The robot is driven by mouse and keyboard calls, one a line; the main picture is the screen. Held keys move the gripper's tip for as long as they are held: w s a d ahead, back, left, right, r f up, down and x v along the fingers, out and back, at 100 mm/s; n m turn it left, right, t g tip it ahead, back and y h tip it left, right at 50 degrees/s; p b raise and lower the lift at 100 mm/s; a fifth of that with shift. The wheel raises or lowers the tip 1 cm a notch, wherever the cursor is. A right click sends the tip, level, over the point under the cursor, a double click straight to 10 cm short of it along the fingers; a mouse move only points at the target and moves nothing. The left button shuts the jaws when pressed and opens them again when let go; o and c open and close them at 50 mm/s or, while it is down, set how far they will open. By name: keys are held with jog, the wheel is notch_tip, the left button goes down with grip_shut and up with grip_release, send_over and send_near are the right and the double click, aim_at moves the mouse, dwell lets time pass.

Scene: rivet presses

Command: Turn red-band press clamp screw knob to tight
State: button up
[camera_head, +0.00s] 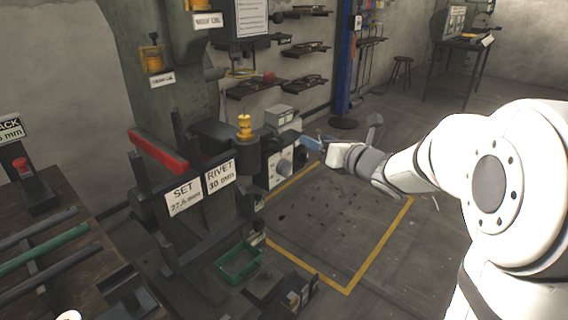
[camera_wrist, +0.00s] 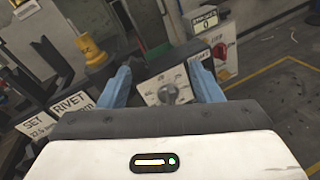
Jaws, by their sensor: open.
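The red-band press (camera_head: 170,95) is a grey-green column with a red bar (camera_head: 158,150) across its front. A pale panel (camera_head: 274,170) on its right side carries a round grey knob (camera_head: 285,165), which looks like the clamp screw knob. In the wrist view the knob (camera_wrist: 168,92) sits on the panel (camera_wrist: 152,88) between my blue fingers. My gripper (camera_wrist: 162,84) is open, with a finger on each side of the knob in the picture. Contact is not visible, and the knob's marks are too small to read. In the head view my gripper (camera_head: 309,143) is right of the panel.
A yellow fitting (camera_head: 245,128) stands left of my gripper, above the SET (camera_head: 184,196) and RIVET (camera_head: 220,177) signs. A red switch (camera_wrist: 219,51) is right of the knob in the wrist view. A green tray (camera_head: 239,262) sits low. The yellow-outlined floor (camera_head: 335,225) is mostly clear.

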aim_at(280, 145)
jog(key=w+a+f+n+y+b, duration=0.1)
jog(key=a+n, duration=0.1)
jog(key=a, duration=0.1)
jog(key=w+a+f+n+g+y, duration=0.1)
jog(key=a+n, duration=0.1)
jog(key=a, duration=0.1)
jog(key=w+a+f+n+g+y+b, duration=0.1)
jog(key=a+n, duration=0.1)
jog(key=a, duration=0.1)
jog(key=shift+w+f+n+y+b, duration=0.15)
jog(key=shift+w+n+y+b, duration=0.15)
jog(key=shift+n+y, duration=0.1)
jog(key=c, duration=1)
